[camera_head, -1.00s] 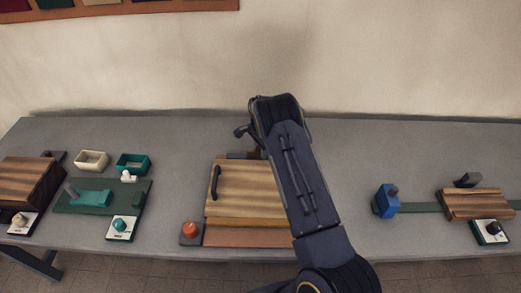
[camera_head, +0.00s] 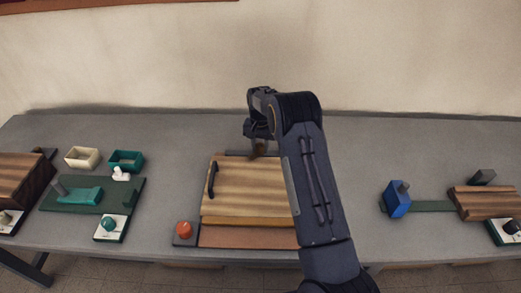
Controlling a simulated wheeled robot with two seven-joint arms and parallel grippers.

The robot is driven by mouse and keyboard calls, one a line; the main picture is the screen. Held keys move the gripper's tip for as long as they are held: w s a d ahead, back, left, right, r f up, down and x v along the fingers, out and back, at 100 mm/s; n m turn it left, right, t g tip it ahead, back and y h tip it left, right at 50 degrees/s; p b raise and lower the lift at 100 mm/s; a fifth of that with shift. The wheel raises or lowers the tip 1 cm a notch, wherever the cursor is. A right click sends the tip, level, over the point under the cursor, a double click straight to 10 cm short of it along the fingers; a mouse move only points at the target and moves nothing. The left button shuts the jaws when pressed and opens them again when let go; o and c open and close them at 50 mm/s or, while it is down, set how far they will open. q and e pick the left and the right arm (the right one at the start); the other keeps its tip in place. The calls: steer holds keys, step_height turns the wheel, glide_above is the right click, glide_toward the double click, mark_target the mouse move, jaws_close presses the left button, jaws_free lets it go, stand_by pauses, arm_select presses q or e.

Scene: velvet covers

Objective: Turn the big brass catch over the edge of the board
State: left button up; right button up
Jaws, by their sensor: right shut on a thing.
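The striped wooden board (camera_head: 243,192) lies flat on the grey table, with a black handle (camera_head: 212,180) near its left side. The big brass catch (camera_head: 260,149) shows as a small brownish piece at the board's back edge, mostly hidden by my gripper. My right gripper (camera_head: 260,142) reaches down there from above and is shut on the catch. How far the catch is turned cannot be told. My right forearm covers the right part of the board. My left gripper is not in view.
A red knob (camera_head: 184,229) on a dark base stands at the board's front left. A green board (camera_head: 75,197), cream box (camera_head: 82,157) and teal box (camera_head: 126,161) lie left. A blue block (camera_head: 396,199) and a smaller striped block (camera_head: 487,202) stand right. The table behind is clear.

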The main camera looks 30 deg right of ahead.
mark_target(260, 144)
steer(key=n+b, duration=0.1)
steer(key=n, duration=0.3)
steer(key=shift+a+n, duration=0.1)
steer(key=shift+n, duration=0.2)
steer(key=shift+n+b, duration=0.6)
steer(key=shift+n, duration=1.7)
steer(key=o, duration=1)
steer(key=shift+c, duration=0.2)
steer(key=shift+r, duration=3.9)
